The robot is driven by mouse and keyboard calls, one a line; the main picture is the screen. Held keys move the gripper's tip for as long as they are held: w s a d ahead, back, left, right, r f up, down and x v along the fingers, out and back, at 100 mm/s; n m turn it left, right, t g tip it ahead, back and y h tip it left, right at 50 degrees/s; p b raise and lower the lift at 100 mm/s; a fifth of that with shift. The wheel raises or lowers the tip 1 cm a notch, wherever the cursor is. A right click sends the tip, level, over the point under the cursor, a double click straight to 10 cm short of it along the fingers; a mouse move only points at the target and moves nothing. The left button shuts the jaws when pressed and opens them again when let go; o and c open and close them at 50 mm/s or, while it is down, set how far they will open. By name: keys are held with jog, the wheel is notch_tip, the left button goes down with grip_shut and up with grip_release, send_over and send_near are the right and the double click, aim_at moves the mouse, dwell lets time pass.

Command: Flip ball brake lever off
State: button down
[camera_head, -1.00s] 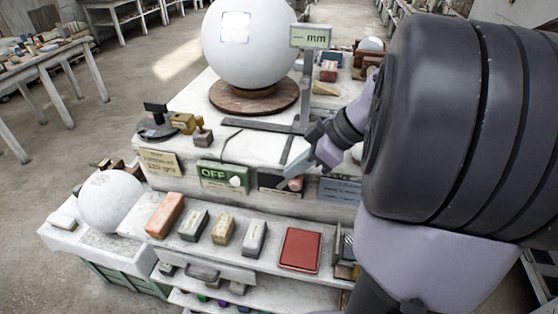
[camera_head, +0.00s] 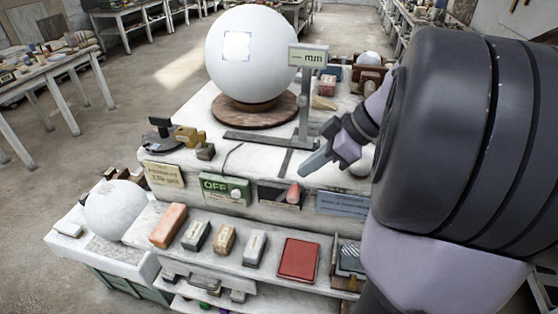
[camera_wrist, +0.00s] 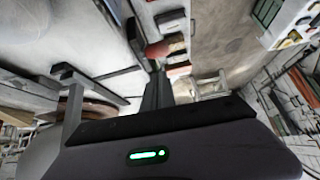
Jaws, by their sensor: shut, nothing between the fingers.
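The sphere (camera_head: 258,58), large and white, rests on a round brown wooden turntable (camera_head: 240,112) on top of the workbench. A short lever with a reddish grip (camera_head: 293,193) sticks out of a dark plate on the bench's front face; I take it for the brake lever. Its label is too small to read. My gripper (camera_head: 305,172) is shut and empty, just above and right of the lever, apart from it as far as I can tell.
A gauge post (camera_head: 306,90) stands on the bench above. Several blocks and a red box (camera_head: 298,259) lie on the lower shelf.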

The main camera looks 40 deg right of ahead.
jog(key=shift+s+d+r+p, duration=0.2)
jog(key=shift+s+d+r, duration=0.25)
jog(key=shift+s, duration=0.15)
jog(key=shift+s+d+r+p, duration=0.15)
jog(key=shift+s+d+r, duration=0.3)
jog(key=shift+s, duration=0.15)
jog(key=shift+w+a+f, duration=0.1)
jog(key=shift+a, duration=0.1)
jog(key=s+a+f+m+b, duration=0.1)
jog(key=a+f+m+b, duration=0.1)
jog(key=a, duration=0.7)
jog(key=s+a+f+m+h+b, duration=0.1)
jog(key=s+a+f+m+b, duration=0.1)
jog(key=a+m, duration=0.3)
jog(key=s+a+f+m+h+b, duration=0.1)
jog(key=a+f+m, duration=0.3)
jog(key=a, duration=0.9)
jog(key=shift+s+a+b, duration=0.4)
jog(key=shift+s+b, duration=0.1)
jog(key=shift+s, duration=0.15)
